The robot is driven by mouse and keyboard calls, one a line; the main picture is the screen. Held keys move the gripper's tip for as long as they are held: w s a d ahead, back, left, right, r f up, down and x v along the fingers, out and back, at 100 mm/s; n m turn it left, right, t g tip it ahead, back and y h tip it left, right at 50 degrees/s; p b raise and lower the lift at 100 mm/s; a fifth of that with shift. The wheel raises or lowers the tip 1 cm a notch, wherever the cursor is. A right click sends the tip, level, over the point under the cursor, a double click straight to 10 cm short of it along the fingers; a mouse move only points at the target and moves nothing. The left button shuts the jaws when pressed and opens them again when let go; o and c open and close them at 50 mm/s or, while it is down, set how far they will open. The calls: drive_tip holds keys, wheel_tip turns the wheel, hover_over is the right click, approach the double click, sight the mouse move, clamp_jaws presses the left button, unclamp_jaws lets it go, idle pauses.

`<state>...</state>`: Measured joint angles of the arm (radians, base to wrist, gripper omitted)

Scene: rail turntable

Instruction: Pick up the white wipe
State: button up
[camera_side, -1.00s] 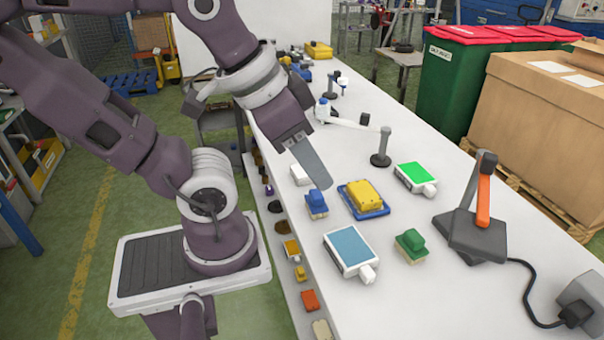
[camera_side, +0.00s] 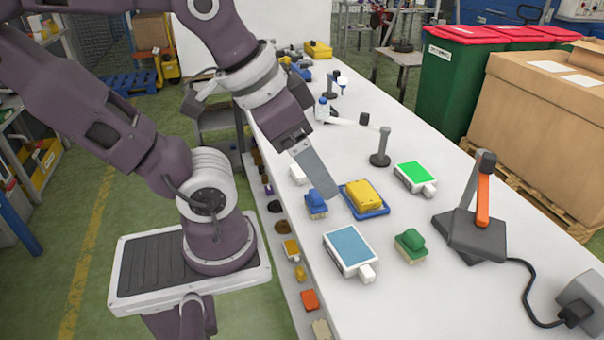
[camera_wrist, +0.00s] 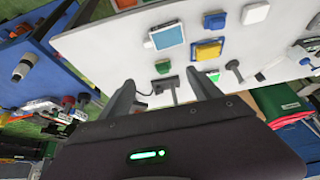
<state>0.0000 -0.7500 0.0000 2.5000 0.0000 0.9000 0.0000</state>
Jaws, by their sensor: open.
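A small white block (camera_side: 297,174), which looks like the white wipe, lies on the white table just left of my gripper's finger in the side view, near the table's left edge. It also shows in the wrist view (camera_wrist: 255,13) at the top right, well away from my fingers. My gripper (camera_side: 328,190) is above the table, between the blue-handled brush (camera_side: 316,204) and the yellow sponge (camera_side: 364,194) in the picture. In the wrist view my gripper (camera_wrist: 160,80) has its two fingers wide apart with nothing between them.
The sponge sits on a blue tray (camera_side: 380,211). A blue-screened device (camera_side: 350,251), a green brush (camera_side: 411,245) and a green-screened device (camera_side: 414,177) lie nearby. A grey post (camera_side: 383,145) and an orange-levered stand (camera_side: 483,205) rise from the table. Several items line a lower ledge.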

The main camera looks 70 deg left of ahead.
drive_tip(key=w+a+f+n+g, duration=0.3)
drive_tip(key=w+a+n, duration=0.6)
drive_tip(key=w+a, duration=0.25)
drive_tip(key=a+f+n, duration=0.3)
drive_tip(key=a+f, duration=0.1)
drive_tip(key=a, duration=0.2)
drive_tip(key=s+a+f+n+g, duration=0.1)
drive_tip(key=a+f+n, duration=0.2)
drive_tip(key=a, duration=0.4)
drive_tip(key=a+f+n+g, duration=0.1)
drive_tip(key=a+f+n, duration=0.2)
drive_tip(key=a+f, duration=0.3)
drive_tip(key=shift+s+a+f, duration=0.1)
drive_tip(key=shift+s+a, duration=0.05)
drive_tip(key=shift+n+g, duration=0.3)
drive_tip(key=shift+n, duration=0.1)
drive_tip(key=f, duration=0.2)
drive_tip(key=s+f, duration=0.1)
drive_tip(key=f, duration=0.5)
drive_tip(key=shift+s+a, duration=0.15)
drive_tip(key=shift+a, duration=0.25)
drive_tip(key=c, duration=1.4)
wheel_tip(320, 180, up, 10)
